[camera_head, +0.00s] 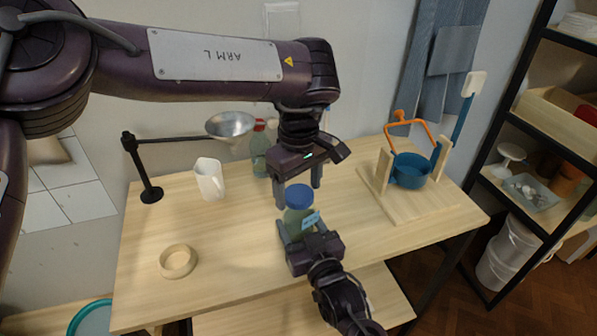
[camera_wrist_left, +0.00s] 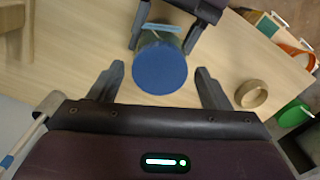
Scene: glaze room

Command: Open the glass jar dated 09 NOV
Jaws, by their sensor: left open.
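A greenish glass jar (camera_head: 296,222) with a round blue lid (camera_head: 299,196) stands upright near the middle of the wooden table. Its light-blue tag (camera_head: 311,220) is too small to read. My left gripper (camera_head: 298,187) is open and points down just above the lid. In the left wrist view the lid (camera_wrist_left: 160,73) lies between the open left fingers, with gaps on both sides. My right gripper (camera_head: 299,233) comes from the front, with its fingers on either side of the jar body, and appears shut on it. The jar's base is partly hidden by that gripper.
A white pitcher (camera_head: 209,179), a wooden ring (camera_head: 178,261) and a metal bowl on a stand arm (camera_head: 230,124) are on the left. A red-capped green bottle (camera_head: 259,155) stands behind. The front-left table is mostly clear.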

